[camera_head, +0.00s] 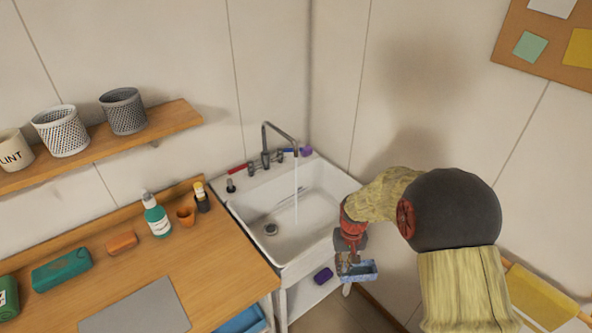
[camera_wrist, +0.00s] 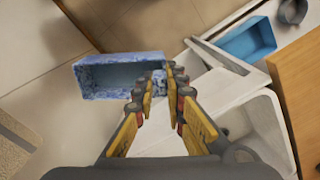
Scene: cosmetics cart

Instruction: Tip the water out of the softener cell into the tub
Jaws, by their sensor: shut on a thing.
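The softener cell, a blue mottled open box (camera_head: 368,275), is held in my gripper (camera_head: 352,254), in front of and to the right of the sink. In the wrist view my gripper's fingers (camera_wrist: 173,78) are closed on the right end of the cell (camera_wrist: 92,90). The cell looks about level in the head view, with its hollow side showing. I cannot tell how much water is in it. A blue tub (camera_head: 243,321) shows partly under the counter, cut off by the frame's bottom edge. It also shows at the upper right in the wrist view (camera_wrist: 252,42), apart from the cell.
Water runs from the tap (camera_head: 277,137) into the white sink (camera_head: 325,187). A purple item (camera_head: 323,276) lies on the shelf below. Floor shows beneath the cell.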

